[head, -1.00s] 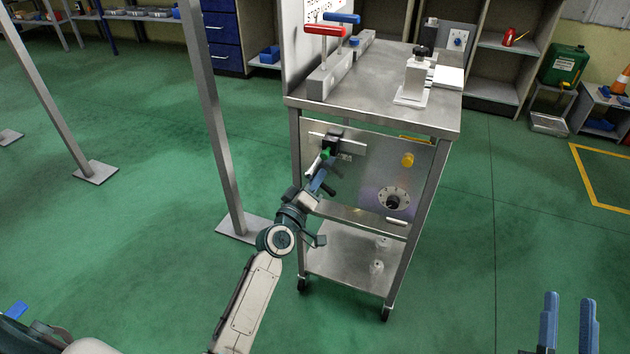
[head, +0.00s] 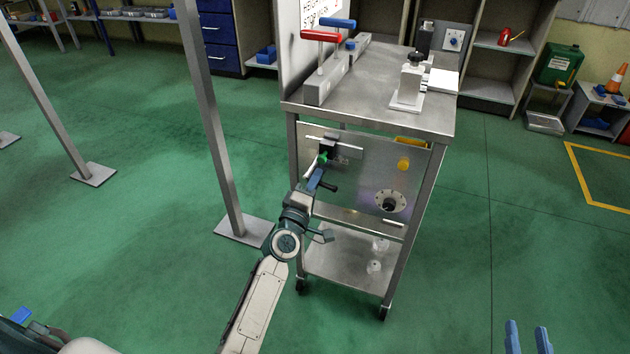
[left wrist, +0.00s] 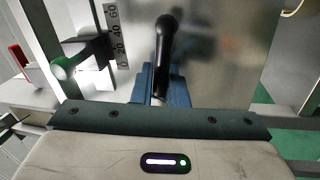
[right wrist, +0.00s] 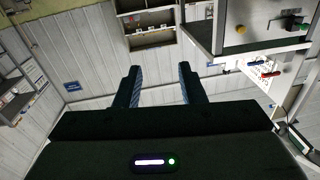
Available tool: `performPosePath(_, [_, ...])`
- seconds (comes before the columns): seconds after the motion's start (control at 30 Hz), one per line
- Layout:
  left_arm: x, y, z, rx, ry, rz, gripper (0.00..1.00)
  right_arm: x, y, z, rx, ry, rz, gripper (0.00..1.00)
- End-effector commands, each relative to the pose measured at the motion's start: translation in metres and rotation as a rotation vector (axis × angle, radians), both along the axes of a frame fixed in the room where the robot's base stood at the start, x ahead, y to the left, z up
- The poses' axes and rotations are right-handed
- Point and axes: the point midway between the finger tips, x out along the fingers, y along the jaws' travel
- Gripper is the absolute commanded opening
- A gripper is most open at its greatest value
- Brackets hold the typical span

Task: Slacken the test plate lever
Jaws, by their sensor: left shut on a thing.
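The upright metal plate (head: 360,185) is on the front of a steel cart. A black lever (head: 329,186) sticks out from it, and it also shows in the left wrist view (left wrist: 165,50). My left gripper (head: 316,180) is at the plate, its blue fingers shut on the black lever (left wrist: 160,85); the fingers hide the lever's lower part. Beside it, a green-tipped handle (left wrist: 64,68) sits on a black block by a numbered scale (left wrist: 118,38). My right gripper (head: 528,338) is open and empty, away from the cart; its fingers (right wrist: 160,88) stand apart.
A yellow knob (head: 403,164) and a round flange (head: 391,202) are on the plate's right half. The cart top (head: 385,100) carries red and blue T-handles (head: 322,36) and a white clamp block (head: 408,85). A metal post (head: 215,130) stands left of the cart.

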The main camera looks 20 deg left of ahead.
Motion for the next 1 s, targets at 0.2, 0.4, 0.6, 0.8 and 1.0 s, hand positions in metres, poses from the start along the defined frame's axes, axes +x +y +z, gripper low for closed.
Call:
performPosePath(0.2, [0.000, 0.000, -0.002, 0.000, 0.002, -0.001, 0.00, 0.000, 0.000, 0.000, 0.000, 0.000, 0.000, 0.36])
performPosePath(0.4, [0.000, 0.000, -0.001, 0.001, 0.002, 0.000, 0.30, 0.000, 0.000, 0.000, 0.000, 0.000, 0.000, 0.36])
performPosePath(0.6, [-0.001, 0.000, -0.001, 0.001, 0.001, -0.001, 0.30, 0.000, 0.000, 0.000, 0.000, -0.001, -0.001, 0.36])
performPosePath(0.8, [-0.020, 0.001, -0.006, 0.002, 0.003, 0.000, 0.30, 0.002, -0.001, 0.008, -0.002, -0.049, -0.003, 0.36])
performPosePath(1.0, [-0.062, 0.004, -0.016, 0.001, 0.003, 0.000, 0.30, 0.007, -0.003, 0.045, -0.016, -0.253, -0.011, 0.36])
